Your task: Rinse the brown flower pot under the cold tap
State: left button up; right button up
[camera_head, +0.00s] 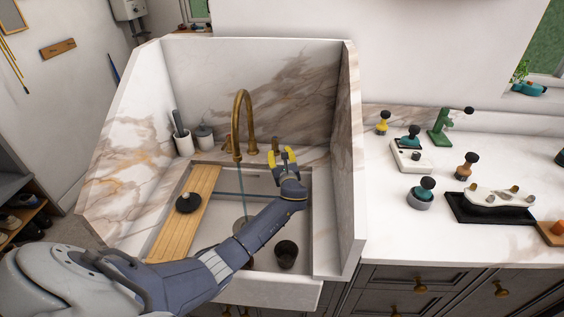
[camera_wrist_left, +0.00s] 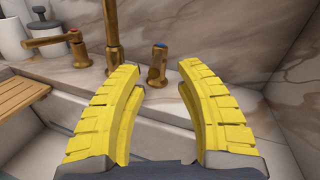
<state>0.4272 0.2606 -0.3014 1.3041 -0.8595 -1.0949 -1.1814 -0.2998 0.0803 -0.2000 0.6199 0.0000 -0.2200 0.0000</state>
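The brass tap (camera_head: 241,115) stands at the back of the sink, with a thin bluish stream (camera_head: 241,178) below its spout. My left gripper (camera_head: 283,158) is open and empty at the sink's back right. In the left wrist view its yellow fingers (camera_wrist_left: 160,95) are spread, with the blue-marked cold handle (camera_wrist_left: 157,62) just beyond them, apart. A dark pot (camera_head: 286,254) stands in the sink's front right. A small brownish thing (camera_head: 248,263) beside it is mostly hidden by my arm; I cannot tell which is the brown flower pot. My right gripper is not in view.
A wooden board (camera_head: 183,222) spans the sink's left side with a dark round brush-like thing (camera_head: 188,203) on it. The red-marked hot handle (camera_wrist_left: 75,38) is left of the spout. High marble walls flank the sink. Several knobbed tools stand on the right counter (camera_head: 395,225).

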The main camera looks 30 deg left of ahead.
pick_arm(q)
jog(key=shift+v, duration=2.2)
jog(key=shift+r, duration=0.1)
jog(key=shift+c, duration=0.3)
